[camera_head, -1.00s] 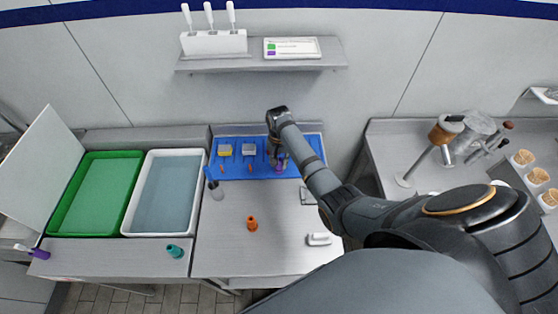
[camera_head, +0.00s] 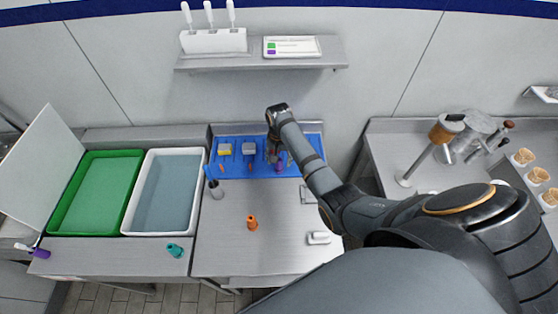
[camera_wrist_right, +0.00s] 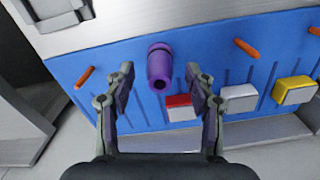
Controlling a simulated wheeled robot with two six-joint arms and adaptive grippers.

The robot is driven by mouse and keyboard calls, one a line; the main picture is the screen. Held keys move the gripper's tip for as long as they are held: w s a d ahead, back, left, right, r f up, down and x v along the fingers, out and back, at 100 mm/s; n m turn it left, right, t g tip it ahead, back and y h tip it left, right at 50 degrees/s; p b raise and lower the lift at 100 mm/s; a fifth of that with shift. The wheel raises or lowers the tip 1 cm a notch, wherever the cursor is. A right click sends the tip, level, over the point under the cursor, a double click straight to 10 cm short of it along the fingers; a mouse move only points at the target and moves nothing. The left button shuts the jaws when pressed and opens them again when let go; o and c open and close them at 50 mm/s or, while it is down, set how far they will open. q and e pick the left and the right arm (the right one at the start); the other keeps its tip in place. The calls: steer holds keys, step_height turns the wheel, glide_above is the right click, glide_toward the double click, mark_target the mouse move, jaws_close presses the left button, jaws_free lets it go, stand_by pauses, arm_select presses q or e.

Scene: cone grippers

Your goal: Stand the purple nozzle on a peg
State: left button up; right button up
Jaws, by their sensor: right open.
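The purple nozzle (camera_wrist_right: 160,66) is in the middle of the right wrist view, its wide end on the blue board and its narrow open end towards the camera. It stands in line with the row of orange pegs (camera_wrist_right: 246,48); any peg inside it is hidden. In the head view the nozzle (camera_head: 279,167) is on the blue board (camera_head: 295,140). My right gripper (camera_wrist_right: 159,72) is open, one finger on each side of the nozzle, with gaps visible. In the head view the right gripper (camera_head: 273,153) is over the board. My left gripper is not in view.
Red, grey and yellow blocks (camera_wrist_right: 293,91) are on the board. An orange nozzle (camera_head: 252,222) and a teal nozzle (camera_head: 174,250) stand on the counter. A green tray (camera_head: 53,222) and a water basin (camera_head: 129,222) are at left. The counter's middle is mostly clear.

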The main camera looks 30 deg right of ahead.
step_height(320, 180, up, 11)
